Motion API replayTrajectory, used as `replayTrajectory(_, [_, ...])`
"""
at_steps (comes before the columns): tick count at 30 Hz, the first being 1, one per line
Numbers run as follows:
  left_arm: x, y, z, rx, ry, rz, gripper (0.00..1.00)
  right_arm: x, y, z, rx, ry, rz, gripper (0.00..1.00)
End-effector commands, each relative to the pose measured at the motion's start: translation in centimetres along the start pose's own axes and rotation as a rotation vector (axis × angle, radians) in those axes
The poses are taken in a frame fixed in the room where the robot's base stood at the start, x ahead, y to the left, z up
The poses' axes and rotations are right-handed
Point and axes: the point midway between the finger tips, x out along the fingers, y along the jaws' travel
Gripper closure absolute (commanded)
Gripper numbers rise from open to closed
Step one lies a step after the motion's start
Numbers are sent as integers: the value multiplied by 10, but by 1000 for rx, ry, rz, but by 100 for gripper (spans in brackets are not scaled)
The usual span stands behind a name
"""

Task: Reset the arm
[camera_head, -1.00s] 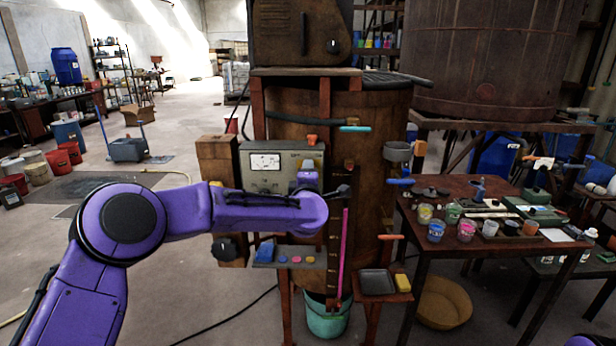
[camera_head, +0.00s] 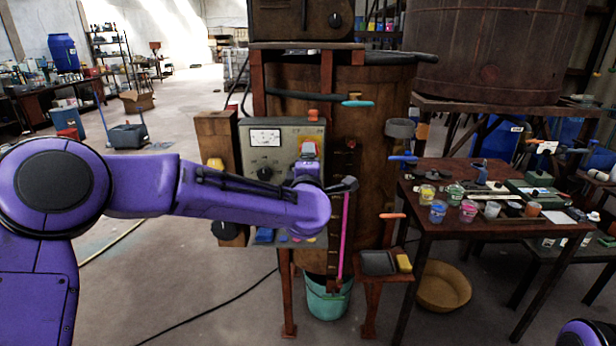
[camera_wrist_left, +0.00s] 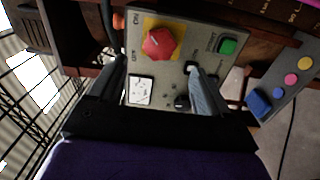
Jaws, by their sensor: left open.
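My left arm (camera_head: 215,188), purple, reaches in from the left in front of a grey control panel (camera_head: 282,133). Its hand points away at the panel, and the wrist mostly hides the fingers in the head view. In the left wrist view my left gripper (camera_wrist_left: 157,75) is open, with nothing between its two dark fingers. Beyond the fingers are a red knob (camera_wrist_left: 158,43) on a yellow plate, a white meter (camera_wrist_left: 140,91) and a green button (camera_wrist_left: 228,46). I cannot tell whether a finger touches the panel. My right gripper is out of view.
The panel is beside a large rusty vat (camera_head: 375,180). A teal bucket (camera_head: 328,298) stands below. A small shelf with a yellow sponge (camera_head: 404,263) is at right of it. A table (camera_head: 470,235) with several cups stands further right. Open floor lies left.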

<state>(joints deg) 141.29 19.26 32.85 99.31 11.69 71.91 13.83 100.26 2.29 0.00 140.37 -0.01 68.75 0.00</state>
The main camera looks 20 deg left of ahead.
Motion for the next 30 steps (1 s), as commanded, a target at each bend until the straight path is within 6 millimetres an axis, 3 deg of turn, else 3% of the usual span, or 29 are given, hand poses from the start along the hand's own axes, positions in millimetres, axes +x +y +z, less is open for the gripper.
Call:
replayTrajectory(6, [-21,0,0,-1,0,0,22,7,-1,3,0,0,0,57])
replayTrajectory(19, [-23,-1,3,45,-15,0,22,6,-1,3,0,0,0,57])
replayTrajectory(20, [-27,-10,5,83,-32,-10,22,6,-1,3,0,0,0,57])
replayTrajectory(23, [-44,-68,3,258,-88,-79,22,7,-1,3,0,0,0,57])
replayTrajectory(26, [-68,-155,-7,443,-153,-201,22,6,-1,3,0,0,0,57])
replayTrajectory(30, [-122,-269,-37,674,-255,-392,22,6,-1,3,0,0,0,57])
